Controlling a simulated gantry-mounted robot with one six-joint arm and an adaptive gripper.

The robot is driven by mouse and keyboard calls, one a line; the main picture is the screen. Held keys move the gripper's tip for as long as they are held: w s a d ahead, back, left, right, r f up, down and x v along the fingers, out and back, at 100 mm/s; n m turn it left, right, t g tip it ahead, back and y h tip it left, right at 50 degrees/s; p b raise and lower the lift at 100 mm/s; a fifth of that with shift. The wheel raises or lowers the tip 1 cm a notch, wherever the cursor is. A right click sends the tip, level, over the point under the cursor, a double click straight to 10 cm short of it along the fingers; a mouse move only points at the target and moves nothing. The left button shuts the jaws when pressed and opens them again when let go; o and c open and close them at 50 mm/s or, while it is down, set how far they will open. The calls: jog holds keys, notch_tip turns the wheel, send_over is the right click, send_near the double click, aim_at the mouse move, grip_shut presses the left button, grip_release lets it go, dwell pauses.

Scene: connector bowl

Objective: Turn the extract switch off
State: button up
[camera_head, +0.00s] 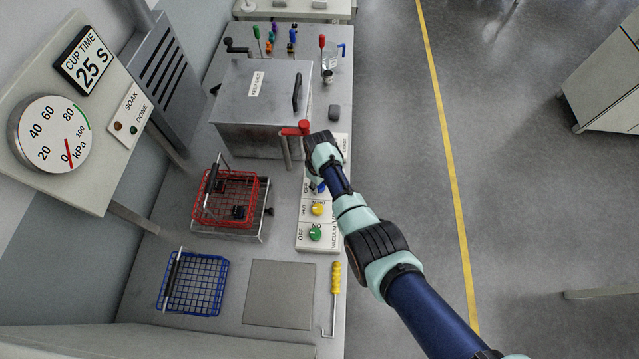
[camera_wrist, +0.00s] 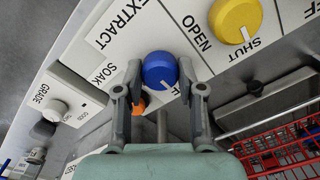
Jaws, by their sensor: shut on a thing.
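The extract switch is a blue round knob (camera_wrist: 159,69) on a white panel beside the word EXTRACT in the wrist view. My gripper (camera_wrist: 160,66) has one finger on each side of the knob and is shut on it. Letters ending in FF show just below the knob, partly covered by a finger.
A green knob (camera_head: 315,233) is nearer the panel's front. A red basket (camera_head: 228,203) stands left of the panel. A red-handled lever (camera_head: 297,131) rises behind it.

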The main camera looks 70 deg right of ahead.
dwell(0.4)
jog(key=o, duration=1.1)
jog(key=shift+o, duration=0.2)
notch_tip(320, 180, up, 12)
